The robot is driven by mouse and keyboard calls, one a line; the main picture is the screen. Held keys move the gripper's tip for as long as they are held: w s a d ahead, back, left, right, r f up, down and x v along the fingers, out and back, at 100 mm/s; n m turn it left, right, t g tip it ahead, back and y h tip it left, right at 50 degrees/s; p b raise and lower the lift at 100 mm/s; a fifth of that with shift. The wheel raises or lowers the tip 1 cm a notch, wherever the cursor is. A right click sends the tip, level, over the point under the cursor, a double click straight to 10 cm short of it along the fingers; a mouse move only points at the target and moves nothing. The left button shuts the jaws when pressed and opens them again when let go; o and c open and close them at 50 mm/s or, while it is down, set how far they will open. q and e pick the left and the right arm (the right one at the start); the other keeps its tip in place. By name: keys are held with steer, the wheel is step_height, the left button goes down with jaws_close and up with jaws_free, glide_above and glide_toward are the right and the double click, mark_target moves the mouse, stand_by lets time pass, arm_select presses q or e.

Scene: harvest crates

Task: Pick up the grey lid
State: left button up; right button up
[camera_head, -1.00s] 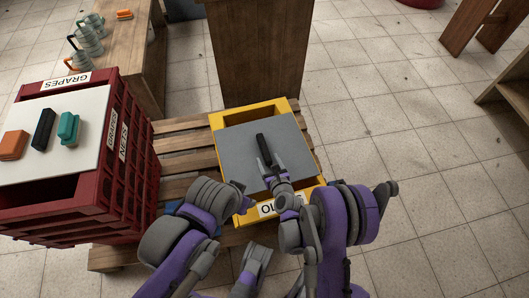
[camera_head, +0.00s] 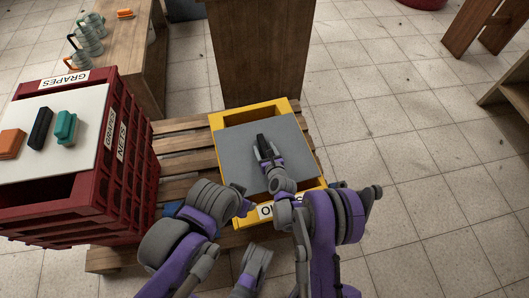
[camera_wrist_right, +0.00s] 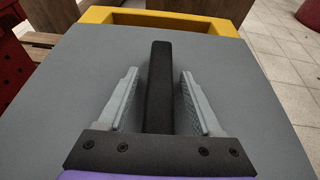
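The grey lid (camera_head: 236,152) lies flat over most of the yellow crate (camera_head: 218,122), leaving a gap at the crate's far side. It has a black bar handle in its middle, which shows in the right wrist view (camera_wrist_right: 160,75). My right gripper (camera_head: 264,150) is over the lid at the handle. In the right wrist view its two fingers (camera_wrist_right: 158,100) stand open on either side of the handle, with a gap on each side. My left gripper (camera_head: 256,262) hangs low in front of the crate; its fingers are not clear.
The yellow crate stands on a wooden pallet (camera_head: 186,142). Left of it is a red crate stack (camera_head: 130,165) with a white board (camera_head: 85,105) holding orange, black and teal handled things. A wooden block (camera_head: 262,50) stands behind.

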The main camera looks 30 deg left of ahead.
jaws_close()
stand_by(1.2)
